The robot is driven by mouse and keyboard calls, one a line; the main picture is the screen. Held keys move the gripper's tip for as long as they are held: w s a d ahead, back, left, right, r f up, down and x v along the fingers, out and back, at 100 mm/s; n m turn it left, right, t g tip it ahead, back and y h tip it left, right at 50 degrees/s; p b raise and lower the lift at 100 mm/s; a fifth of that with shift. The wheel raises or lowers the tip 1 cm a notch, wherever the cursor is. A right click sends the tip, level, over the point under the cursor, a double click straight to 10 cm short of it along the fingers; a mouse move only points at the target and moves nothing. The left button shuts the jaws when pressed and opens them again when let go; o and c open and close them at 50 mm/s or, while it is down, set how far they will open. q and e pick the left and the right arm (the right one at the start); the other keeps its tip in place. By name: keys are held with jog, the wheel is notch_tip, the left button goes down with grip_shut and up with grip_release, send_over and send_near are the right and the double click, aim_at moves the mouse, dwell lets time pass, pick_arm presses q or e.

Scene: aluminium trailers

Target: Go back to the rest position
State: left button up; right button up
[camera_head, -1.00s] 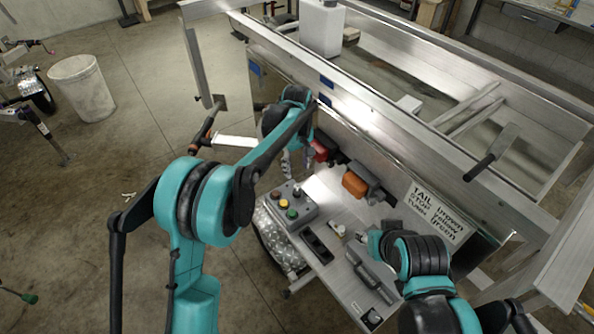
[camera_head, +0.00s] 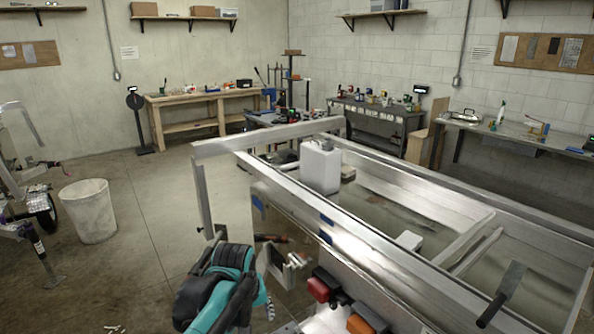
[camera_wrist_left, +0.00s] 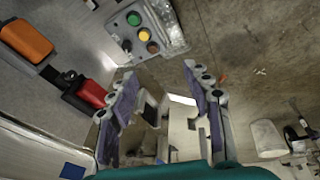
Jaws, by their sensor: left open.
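In the head view, my teal and black left arm comes in at the bottom, beside the near side of the aluminium trailer frame (camera_head: 390,268). Little of the left gripper (camera_head: 268,302) shows there, low in the picture and partly hidden by the arm. In the left wrist view, the left gripper (camera_wrist_left: 165,112) has its two purple-grey padded fingers spread wide, with no object held. A pale metal part and a dark part show between the fingers, apparently beyond them. My right arm and gripper are out of view.
A red lamp (camera_head: 323,284) and an orange lamp (camera_head: 366,320) sit close to the left arm. The wrist view shows a button box (camera_wrist_left: 140,33). A white container (camera_head: 320,167) stands on the trailer. Open floor lies left, with a white bin (camera_head: 90,210).

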pick_arm(q)
jog(key=s+a+f+m+t, duration=0.1)
jog(key=s+a+m+t, duration=0.1)
jog(key=s, duration=0.6)
jog(key=s+a+f+m+t, duration=0.2)
jog(key=s+a, duration=0.3)
jog(key=s, duration=0.3)
jog(key=shift+s+a+f+y, duration=0.2)
jog(key=shift+a+f+y, duration=0.05)
jog(key=shift+a+y, duration=0.05)
